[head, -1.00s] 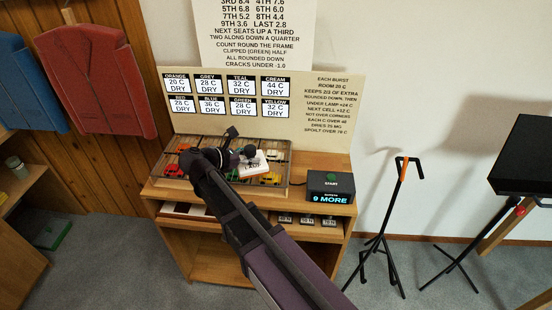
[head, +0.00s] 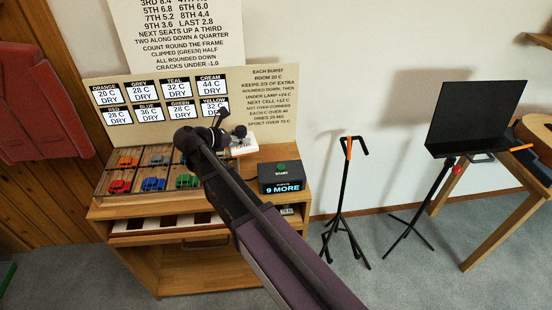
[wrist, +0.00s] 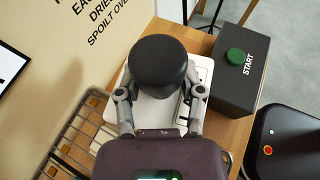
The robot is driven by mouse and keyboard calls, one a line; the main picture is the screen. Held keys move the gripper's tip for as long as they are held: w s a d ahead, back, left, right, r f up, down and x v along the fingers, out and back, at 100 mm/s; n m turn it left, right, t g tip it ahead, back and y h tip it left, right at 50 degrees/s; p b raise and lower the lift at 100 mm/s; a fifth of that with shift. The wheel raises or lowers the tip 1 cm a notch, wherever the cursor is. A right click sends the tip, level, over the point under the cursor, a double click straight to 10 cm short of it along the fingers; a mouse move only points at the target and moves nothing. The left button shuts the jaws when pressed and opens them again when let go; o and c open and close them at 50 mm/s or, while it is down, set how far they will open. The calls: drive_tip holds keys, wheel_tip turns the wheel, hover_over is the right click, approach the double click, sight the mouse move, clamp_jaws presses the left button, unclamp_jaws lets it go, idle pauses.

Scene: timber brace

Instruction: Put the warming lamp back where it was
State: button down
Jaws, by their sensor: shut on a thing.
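The warming lamp (head: 243,148), a white flat housing with a black round knob on top, is at the right side of the wire frame (head: 110,178) in the head view. In the wrist view its white housing (wrist: 204,70) shows over the wooden top between the frame and the start box. My gripper (wrist: 160,75) is shut on the black knob, one finger on each side. I cannot tell whether the housing touches the wood. Coloured toy cars sit in the frame's cells, among them a red one (head: 119,186) and a green one (head: 187,181). My arm hides the frame's right cells.
The black start box (head: 281,177), with a green button and "9 MORE", stands close right of the lamp. A label board (head: 140,103) rises behind the frame. A black-and-orange stand (head: 346,195) and a music stand (head: 475,120) are on the floor to the right.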

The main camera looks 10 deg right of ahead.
drive_tip(key=w+d+m+g, duration=0.2)
drive_tip(key=w+d, duration=0.2)
drive_tip(key=d, duration=0.8)
drive_tip(key=shift+h, duration=0.4)
drive_tip(key=shift+w+f, duration=0.1)
drive_tip(key=shift+f, duration=0.1)
wheel_tip(320, 180, down, 6)
drive_tip(key=b, duration=0.6)
drive_tip(key=shift+f+b, duration=1.85)
drive_tip(key=shift+b, duration=0.2)
drive_tip(key=shift+f, duration=0.1)
drive_tip(key=shift+c, duration=1.1)
unclamp_jaws()
